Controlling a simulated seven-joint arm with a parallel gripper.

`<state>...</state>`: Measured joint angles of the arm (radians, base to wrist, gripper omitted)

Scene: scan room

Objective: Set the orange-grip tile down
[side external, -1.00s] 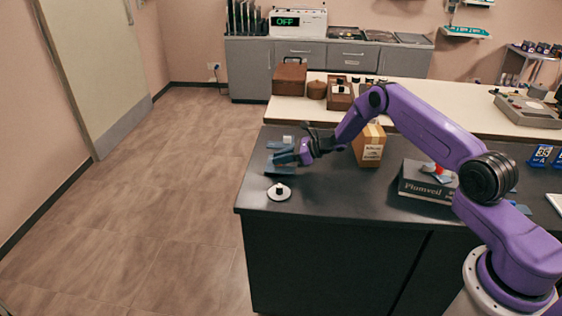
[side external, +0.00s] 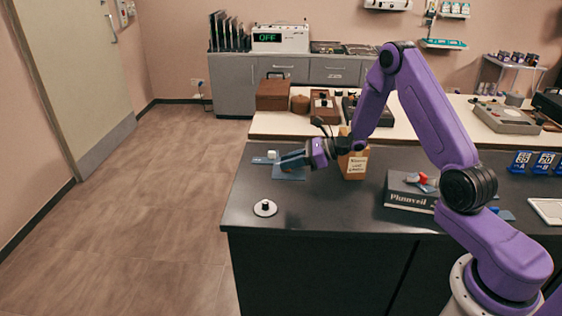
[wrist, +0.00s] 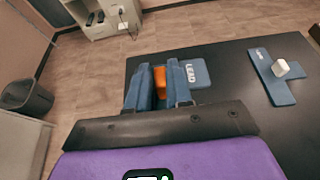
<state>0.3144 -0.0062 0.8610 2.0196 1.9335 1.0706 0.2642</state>
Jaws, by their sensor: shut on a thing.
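The orange-grip tile is a flat blue plate marked LEAD (wrist: 199,76). Its orange grip (wrist: 160,80) stands between my fingers in the wrist view. My gripper (wrist: 159,90) is shut on that grip, and the fingers hide part of the plate. In the side external view, my gripper (side external: 293,160) is low over the left part of the dark counter, with the blue plate (side external: 290,176) beneath it. The plate is at or very near the counter top; I cannot tell whether it touches.
A blue piece with a white block (side external: 272,155) lies behind my gripper. A white disc with a dark knob (side external: 265,208) is nearer the front edge. A cardboard box (side external: 354,164) and a dark Plumveil box (side external: 410,191) stand to the right.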

